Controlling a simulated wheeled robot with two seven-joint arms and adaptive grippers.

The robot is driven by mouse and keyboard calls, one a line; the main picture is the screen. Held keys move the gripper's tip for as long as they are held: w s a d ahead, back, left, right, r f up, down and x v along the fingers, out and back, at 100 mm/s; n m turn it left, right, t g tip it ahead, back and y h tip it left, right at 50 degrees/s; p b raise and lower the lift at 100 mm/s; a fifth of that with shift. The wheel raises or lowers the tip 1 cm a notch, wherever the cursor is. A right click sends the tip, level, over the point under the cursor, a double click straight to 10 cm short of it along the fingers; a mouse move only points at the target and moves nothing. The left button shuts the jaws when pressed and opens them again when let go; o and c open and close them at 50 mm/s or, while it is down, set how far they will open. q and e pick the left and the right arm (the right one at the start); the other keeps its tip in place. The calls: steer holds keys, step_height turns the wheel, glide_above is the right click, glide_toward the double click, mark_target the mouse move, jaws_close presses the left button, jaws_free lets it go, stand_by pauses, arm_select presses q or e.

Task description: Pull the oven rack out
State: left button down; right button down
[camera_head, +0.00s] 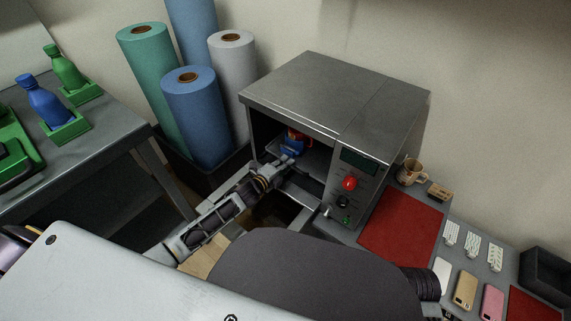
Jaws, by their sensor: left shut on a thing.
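The oven rack (316,158) shows in part inside the opening. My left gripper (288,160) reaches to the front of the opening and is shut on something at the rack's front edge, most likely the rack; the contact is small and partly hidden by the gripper. A blue and red object (294,143) sits inside the oven just behind the gripper. My right gripper is not in view.
A control panel with a red knob (349,184) is right of the opening. A mug (411,171), red mat (402,228) and several phone cases are on the right table. Large rolls (192,115) stand left of the oven. A bench with bottles (45,102) is far left.

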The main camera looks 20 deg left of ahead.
arm_select(q)
steer(key=shift+s, duration=0.1)
stand_by(0.3)
